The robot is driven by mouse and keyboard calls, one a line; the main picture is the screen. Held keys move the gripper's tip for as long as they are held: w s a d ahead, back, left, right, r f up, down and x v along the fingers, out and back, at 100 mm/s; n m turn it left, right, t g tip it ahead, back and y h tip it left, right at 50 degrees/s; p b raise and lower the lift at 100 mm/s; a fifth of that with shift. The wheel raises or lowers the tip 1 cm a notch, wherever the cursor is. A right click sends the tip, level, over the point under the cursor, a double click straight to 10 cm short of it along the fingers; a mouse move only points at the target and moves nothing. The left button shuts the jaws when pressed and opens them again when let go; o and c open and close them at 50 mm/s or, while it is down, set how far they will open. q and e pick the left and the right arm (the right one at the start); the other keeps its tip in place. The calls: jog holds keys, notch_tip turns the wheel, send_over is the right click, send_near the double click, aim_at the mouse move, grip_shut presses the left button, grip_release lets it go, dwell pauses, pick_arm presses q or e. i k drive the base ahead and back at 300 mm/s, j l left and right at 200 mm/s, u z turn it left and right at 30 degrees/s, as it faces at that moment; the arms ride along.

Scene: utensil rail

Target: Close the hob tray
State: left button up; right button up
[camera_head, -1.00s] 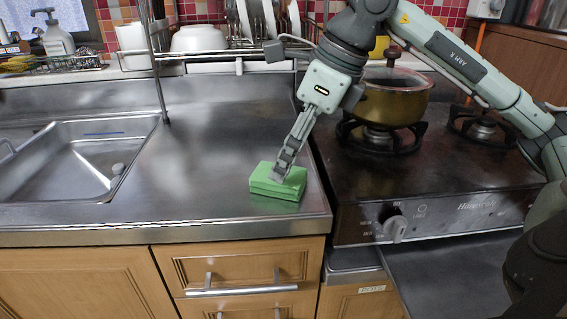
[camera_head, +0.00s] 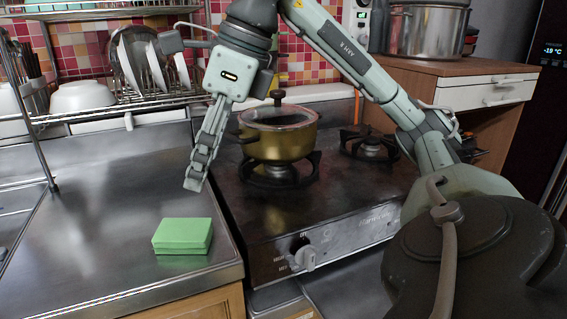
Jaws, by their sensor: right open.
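The hob tray (camera_head: 345,283) is a flat grey surface low down under the front of the hob (camera_head: 330,246). It sticks out at the bottom of the head view and is partly cut off by the frame edge and covered by my right arm. My right gripper (camera_head: 194,182) is open and empty, pointing down over the counter left of the hob. It is well above and to the left of the tray, apart from it. My left gripper is out of view.
A green block like a sponge (camera_head: 182,236) lies on the steel counter (camera_head: 110,240) below my right gripper. A gold pot (camera_head: 278,142) stands on the left burner. A dish rack (camera_head: 110,104) stands behind the counter. A wooden cabinet (camera_head: 460,80) is at the back right.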

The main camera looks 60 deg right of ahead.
aim_at(351, 286)
jog(key=z, duration=2.65)
